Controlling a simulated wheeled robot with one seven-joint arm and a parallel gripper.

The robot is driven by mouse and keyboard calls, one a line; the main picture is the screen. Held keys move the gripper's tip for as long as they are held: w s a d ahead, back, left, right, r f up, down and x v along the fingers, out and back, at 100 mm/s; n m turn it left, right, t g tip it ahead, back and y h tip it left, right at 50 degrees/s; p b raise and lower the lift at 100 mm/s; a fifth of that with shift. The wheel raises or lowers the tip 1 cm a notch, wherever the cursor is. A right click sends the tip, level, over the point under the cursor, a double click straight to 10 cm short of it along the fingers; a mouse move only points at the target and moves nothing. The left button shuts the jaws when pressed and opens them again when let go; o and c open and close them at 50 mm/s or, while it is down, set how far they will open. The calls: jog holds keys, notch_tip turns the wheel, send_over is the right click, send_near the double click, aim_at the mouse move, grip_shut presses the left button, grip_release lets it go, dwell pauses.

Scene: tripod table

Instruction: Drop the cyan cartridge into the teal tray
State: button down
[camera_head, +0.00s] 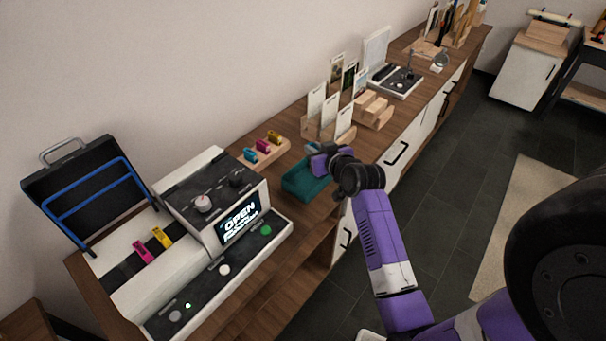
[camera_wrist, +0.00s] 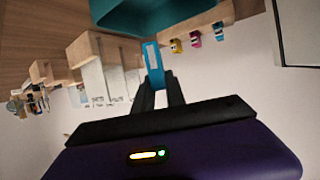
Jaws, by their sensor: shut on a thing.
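My gripper (camera_wrist: 160,88) is shut on a cyan cartridge (camera_wrist: 153,58), which sticks out past the fingertips in the wrist view. The teal tray (camera_wrist: 172,22) shows at the top of that view, apart from the cartridge in the picture. In the head view the teal tray (camera_head: 303,186) sits on the wooden counter, and my gripper (camera_head: 318,151) is at its upper right, seemingly above its far side. The held cartridge is mostly hidden there. The tray's floor is not clearly visible.
A wooden holder (camera_head: 263,151) beside the tray carries cyan, magenta and yellow cartridges. An open printer (camera_head: 215,200) at left holds a magenta (camera_head: 142,252) and a yellow cartridge (camera_head: 162,238). Wooden card stands (camera_head: 325,128) stand behind the tray. The counter's front edge is close.

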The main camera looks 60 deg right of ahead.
jog(key=shift+f+b, duration=2.55)
jog(key=shift+f, duration=0.4)
jog(key=c, duration=1.3)
grip_release()
jog(key=v, duration=0.8)
jog(key=shift+w, duration=0.1)
